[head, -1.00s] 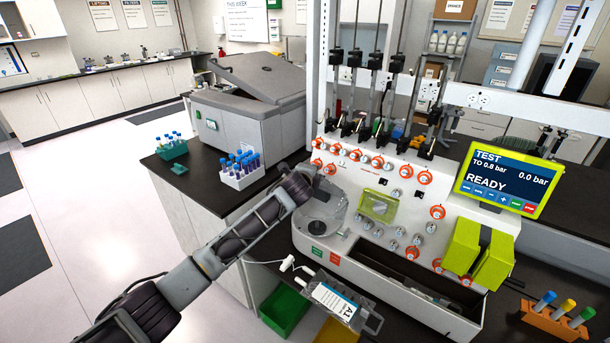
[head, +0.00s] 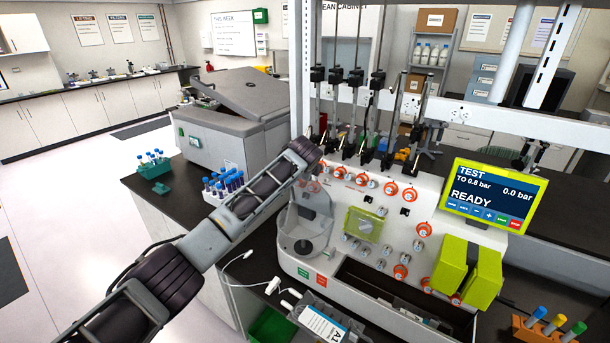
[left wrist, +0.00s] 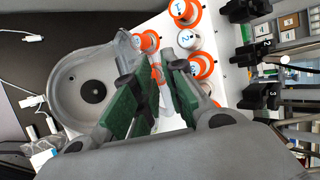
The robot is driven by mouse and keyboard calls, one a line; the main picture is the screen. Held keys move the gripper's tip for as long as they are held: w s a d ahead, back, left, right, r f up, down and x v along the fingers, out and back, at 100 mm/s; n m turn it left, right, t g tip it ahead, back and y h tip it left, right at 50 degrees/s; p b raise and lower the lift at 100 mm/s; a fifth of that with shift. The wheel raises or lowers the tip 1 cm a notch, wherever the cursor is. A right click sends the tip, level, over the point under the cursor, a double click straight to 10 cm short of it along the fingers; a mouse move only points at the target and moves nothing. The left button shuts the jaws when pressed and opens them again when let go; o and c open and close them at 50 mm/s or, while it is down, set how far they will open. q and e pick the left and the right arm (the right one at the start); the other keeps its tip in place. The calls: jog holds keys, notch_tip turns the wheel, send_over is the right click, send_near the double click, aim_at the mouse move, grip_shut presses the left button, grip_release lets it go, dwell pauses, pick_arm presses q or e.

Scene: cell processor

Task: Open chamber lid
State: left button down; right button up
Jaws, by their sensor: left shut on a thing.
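The round grey chamber (head: 303,246) is on the left front of the white machine. Its bowl, with a dark disc in the middle, faces up uncovered, and it also shows in the left wrist view (left wrist: 92,91). A see-through lid (head: 317,198) appears to stand raised at the back of the chamber, below my gripper; its outline is faint. My left gripper (head: 314,166) is above the chamber's back edge. In the left wrist view its green-padded fingers (left wrist: 162,66) are shut on what appears to be the lid's edge, largely hidden between the pads. My right gripper is not in view.
Orange-ringed knobs (head: 362,180) line the panel right of my gripper. A lime-framed screen (head: 492,195) reads READY. A rack of blue-capped tubes (head: 222,186) stands behind my arm. A labelled bag (head: 322,325) lies in front of the machine.

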pick_arm(q)
jog(key=shift+w+d+f, duration=0.1)
jog(key=shift+d+f, duration=0.1)
jog(key=shift+f, duration=0.2)
jog(key=c, duration=1.6)
grip_release()
jog(key=shift+o, duration=0.2)
jog(key=shift+w+f, duration=0.1)
jog(key=shift+w, duration=0.05)
jog(key=shift+w+d, duration=0.1)
jog(key=shift+r, duration=0.25)
jog(key=shift+r, duration=0.1)
jog(key=shift+r, duration=0.1)
